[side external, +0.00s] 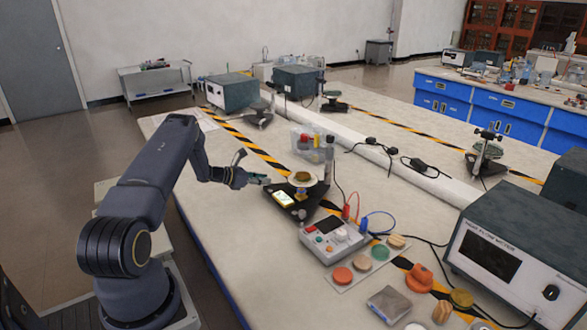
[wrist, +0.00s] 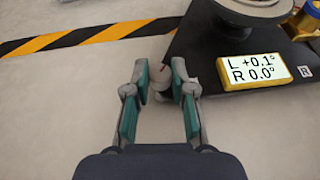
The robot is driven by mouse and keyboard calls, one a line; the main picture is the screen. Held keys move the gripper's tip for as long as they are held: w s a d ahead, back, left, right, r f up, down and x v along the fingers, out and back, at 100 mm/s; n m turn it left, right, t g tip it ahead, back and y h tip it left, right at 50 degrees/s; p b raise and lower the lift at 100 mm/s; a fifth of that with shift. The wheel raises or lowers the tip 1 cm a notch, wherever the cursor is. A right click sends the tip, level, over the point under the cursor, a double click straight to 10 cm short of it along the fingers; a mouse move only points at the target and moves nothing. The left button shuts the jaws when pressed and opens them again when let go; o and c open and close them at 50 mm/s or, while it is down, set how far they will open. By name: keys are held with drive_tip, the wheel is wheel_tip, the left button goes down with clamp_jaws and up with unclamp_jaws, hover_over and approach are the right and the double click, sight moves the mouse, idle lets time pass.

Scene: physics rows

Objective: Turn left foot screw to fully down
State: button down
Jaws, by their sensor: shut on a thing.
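The left foot screw (wrist: 160,82) is a small pale knob with a red mark, at the left edge of the black base plate (wrist: 221,50). My gripper (wrist: 161,75) is shut on it, one teal-padded finger on each side. A display on the plate (wrist: 253,70) reads L +0.1° and R 0.0°. In the side external view my gripper (side external: 264,181) reaches the plate's left edge from the left. The screw is too small to make out there, and its height is unclear.
The plate carries a round platform (side external: 302,178). A grey control box (side external: 333,240) with red and blue leads stands to its front right. Striped tape (wrist: 75,37) crosses the bench. Discs and a heat flow meter (side external: 510,258) are farther right. Bare bench lies left of the plate.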

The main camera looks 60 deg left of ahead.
drive_tip(key=shift+a+m+g+h, duration=0.15)
drive_tip(key=shift+m+g+h, duration=0.05)
drive_tip(key=shift+m+h, duration=0.6)
drive_tip(key=shift+a+m+g+h, duration=0.1)
drive_tip(key=shift+m+g+h, duration=0.1)
drive_tip(key=shift+m+h, duration=0.6)
drive_tip(key=shift+h, duration=0.3)
drive_tip(key=c, duration=1)
unclamp_jaws()
drive_tip(key=shift+o, duration=0.2)
drive_tip(key=v, duration=1.2)
